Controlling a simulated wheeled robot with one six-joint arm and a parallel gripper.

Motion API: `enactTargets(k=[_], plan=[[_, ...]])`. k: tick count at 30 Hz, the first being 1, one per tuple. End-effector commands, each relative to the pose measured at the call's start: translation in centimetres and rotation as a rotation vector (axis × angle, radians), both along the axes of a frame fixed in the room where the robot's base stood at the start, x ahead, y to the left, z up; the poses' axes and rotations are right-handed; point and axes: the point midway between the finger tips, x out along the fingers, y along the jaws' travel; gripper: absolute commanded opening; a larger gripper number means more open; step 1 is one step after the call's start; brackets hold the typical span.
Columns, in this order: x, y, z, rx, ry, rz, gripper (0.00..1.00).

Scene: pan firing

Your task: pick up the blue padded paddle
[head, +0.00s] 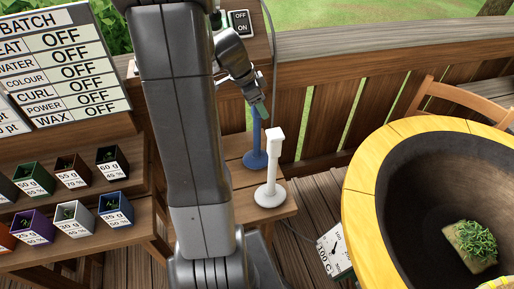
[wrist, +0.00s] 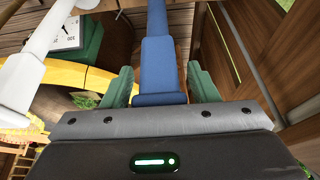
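The blue paddle (head: 255,152) stands upright on a small wooden stand, its round base down. My gripper (head: 260,106) is at its top end, reaching in from above. In the wrist view the blue paddle (wrist: 158,62) runs between my two green fingers (wrist: 160,84). The fingers are apart, with a gap showing on each side of the paddle, so the gripper looks open around it. The paddle's upper end is partly hidden by the gripper in the head view.
A white paddle (head: 271,172) stands close by on the same stand (head: 240,178); it shows at left in the wrist view (wrist: 20,82). A wooden railing (head: 330,60) is behind. A large yellow-rimmed pan (head: 362,190) is at right, with a dial (head: 335,250) below the stand.

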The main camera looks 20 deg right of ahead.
Motion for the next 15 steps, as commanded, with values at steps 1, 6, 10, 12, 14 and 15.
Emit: enactTargets(k=[1, 6, 10, 12, 14, 15], plan=[[0.01, 0.02, 0.01, 0.000, 0.000, 0.000, 0.43], [0.01, 0.02, 0.02, 0.000, 0.000, 0.000, 0.10], [0.05, 0.01, 0.10, -0.001, -0.001, 0.000, 0.00], [0.04, 0.01, 0.10, -0.001, -0.001, 0.000, 0.00], [0.05, 0.01, 0.11, -0.001, -0.002, 0.001, 0.00], [0.05, 0.01, 0.16, -0.001, -0.002, 0.001, 0.00]])
